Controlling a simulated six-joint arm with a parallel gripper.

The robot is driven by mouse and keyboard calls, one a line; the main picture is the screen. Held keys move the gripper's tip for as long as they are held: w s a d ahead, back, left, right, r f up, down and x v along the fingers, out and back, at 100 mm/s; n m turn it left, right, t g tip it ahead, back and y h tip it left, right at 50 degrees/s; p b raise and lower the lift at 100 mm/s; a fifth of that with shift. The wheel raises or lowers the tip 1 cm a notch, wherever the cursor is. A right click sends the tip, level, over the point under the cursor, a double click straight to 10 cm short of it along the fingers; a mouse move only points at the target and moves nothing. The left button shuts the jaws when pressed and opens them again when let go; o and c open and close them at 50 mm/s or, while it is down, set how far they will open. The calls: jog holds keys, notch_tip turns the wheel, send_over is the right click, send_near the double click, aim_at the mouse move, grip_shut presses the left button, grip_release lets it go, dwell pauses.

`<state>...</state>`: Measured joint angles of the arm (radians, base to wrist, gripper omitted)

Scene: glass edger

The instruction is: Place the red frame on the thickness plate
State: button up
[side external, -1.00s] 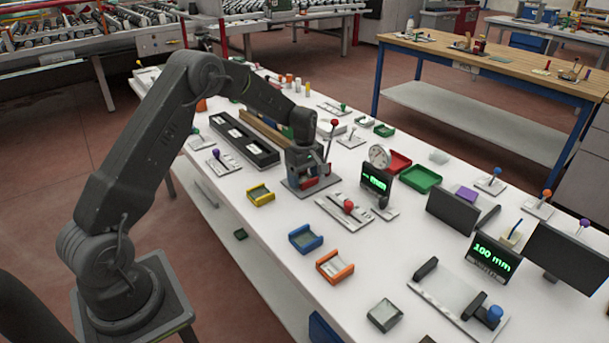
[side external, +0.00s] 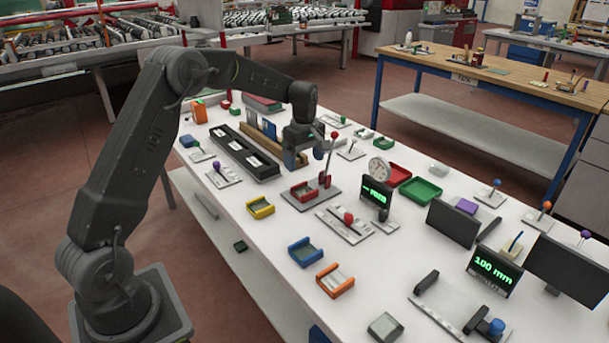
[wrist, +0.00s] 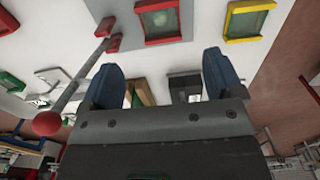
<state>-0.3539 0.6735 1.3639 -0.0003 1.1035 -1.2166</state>
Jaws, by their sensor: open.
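The red frame (side external: 308,198) holds a dark greenish pane and lies flat on a grey plate (side external: 331,199) beside an upright red-knobbed lever (side external: 328,160). I cannot tell whether this is the thickness plate. The frame also shows at the top of the wrist view (wrist: 162,41), beyond my fingertips. My gripper (side external: 294,158) is above and behind the frame, apart from it. In the wrist view its two blue fingers (wrist: 162,78) are spread with nothing between them.
The red lever stands close on the gripper's right. A dial gauge (side external: 380,168) and a green-lit display (side external: 377,192) stand further right. Yellow (side external: 261,214), blue (side external: 305,262) and orange (side external: 335,291) frames lie nearer the camera. A black rack (side external: 245,154) is at left.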

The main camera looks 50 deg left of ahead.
jog(key=s+d+r+m+t, duration=0.3)
jog(key=s+d+r+m, duration=0.6)
jog(key=s+d+r, duration=0.5)
jog(key=s+d+f+m+t, duration=0.1)
jog(key=s+d+m, duration=0.3)
jog(key=s+m, duration=0.5)
jog(key=s+t, duration=0.1)
jog(key=s, duration=0.6)
jog(key=shift+d+t, duration=0.2)
jog(key=shift+t, duration=0.1)
jog(key=shift+c, duration=0.2)
